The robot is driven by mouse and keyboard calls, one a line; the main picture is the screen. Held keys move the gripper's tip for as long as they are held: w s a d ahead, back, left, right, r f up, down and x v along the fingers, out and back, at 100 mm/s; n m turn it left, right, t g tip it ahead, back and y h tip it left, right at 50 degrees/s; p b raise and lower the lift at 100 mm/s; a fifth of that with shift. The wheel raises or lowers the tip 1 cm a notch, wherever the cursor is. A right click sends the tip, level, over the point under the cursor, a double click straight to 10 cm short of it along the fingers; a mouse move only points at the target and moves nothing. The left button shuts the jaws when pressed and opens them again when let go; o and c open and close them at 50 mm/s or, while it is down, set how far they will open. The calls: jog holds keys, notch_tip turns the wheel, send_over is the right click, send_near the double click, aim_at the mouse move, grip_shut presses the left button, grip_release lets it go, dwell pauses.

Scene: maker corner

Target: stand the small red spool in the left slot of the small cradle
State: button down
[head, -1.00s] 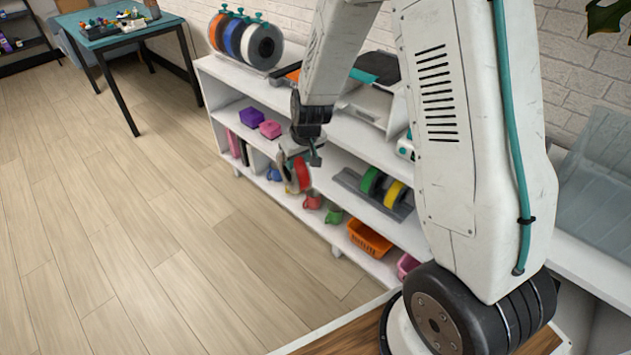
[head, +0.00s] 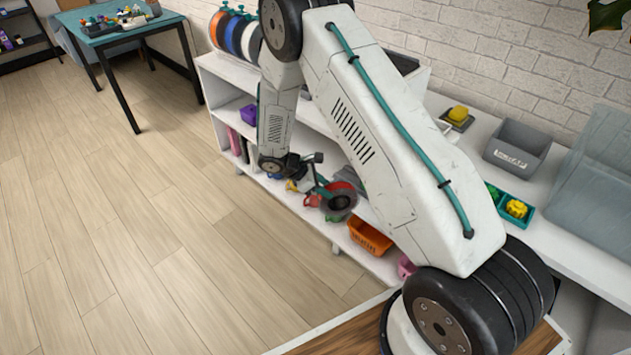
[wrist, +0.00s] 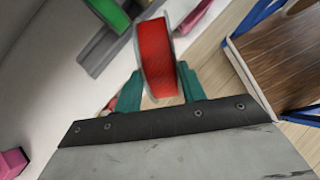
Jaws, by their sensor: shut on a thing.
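The small red spool (wrist: 157,55) is between the two teal fingers of my gripper (wrist: 160,88), which is shut on it, in the wrist view. In the head view my gripper (head: 328,190) holds the spool (head: 341,203) in the air in front of the white shelf unit, tilted. The small grey cradle (wrist: 98,48) shows at the upper left of the wrist view, apart from the spool, with a green spool (wrist: 109,12) in it.
An orange basket (head: 370,237), a purple box (head: 249,114) and small coloured things are on the shelves. A rack of large spools (head: 233,32) stands on top. A teal table (head: 118,30) is at the far left. The wooden floor in front of the shelves is clear.

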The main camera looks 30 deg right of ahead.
aim_at(324, 185)
jog(key=w+f+n+t+h, duration=0.1)
jog(key=w+d+f+n+t+h, duration=0.1)
jog(key=n+h, duration=0.1)
jog(key=shift+w+d+f+n+t+h, duration=0.2)
jog(key=shift+w+f+n+t+h, duration=0.1)
jog(key=shift+w, duration=0.1)
jog(key=w+d+f+n+t+h, duration=0.2)
jog(key=w+d+f+t, duration=0.3)
jog(key=w+d, duration=0.4)
jog(key=shift+w+d+n, duration=0.2)
jog(key=shift+d+n, duration=0.7)
jog(key=shift+d, duration=0.9)
jog(key=c, duration=0.7)
grip_release()
jog(key=shift+c, duration=0.2)
